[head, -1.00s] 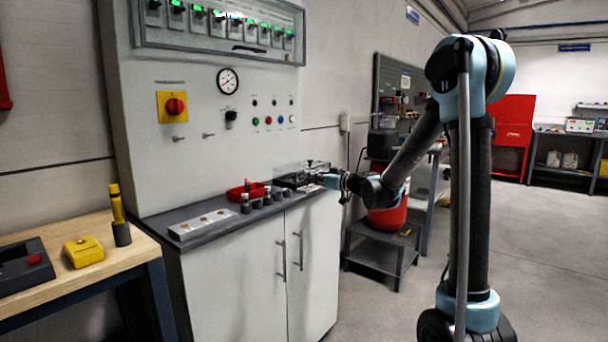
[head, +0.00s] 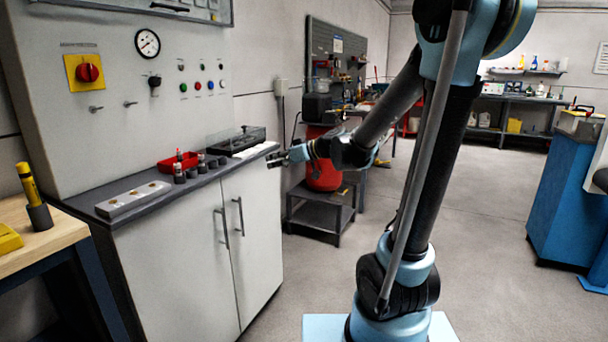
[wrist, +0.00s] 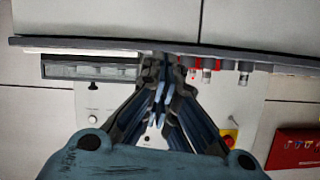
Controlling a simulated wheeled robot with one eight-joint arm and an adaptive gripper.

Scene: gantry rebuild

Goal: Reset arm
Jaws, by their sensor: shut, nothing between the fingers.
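My gripper (head: 278,160) is at the end of my outstretched arm, by the right end of the grey counter. In the wrist view its fingers (wrist: 158,95) come together, shut and empty. A dark case with a clear cover (head: 236,139) sits on the counter behind the gripper. It also shows at the left in the wrist view (wrist: 90,68). I see no object held.
The counter (head: 85,204) carries a red tray (head: 172,165), a white strip with round sockets (head: 132,197) and several small cylinders. The panel above has a yellow-and-red switch (head: 88,72). A wooden bench (head: 55,235) stands left; the floor (head: 480,230) right is clear.

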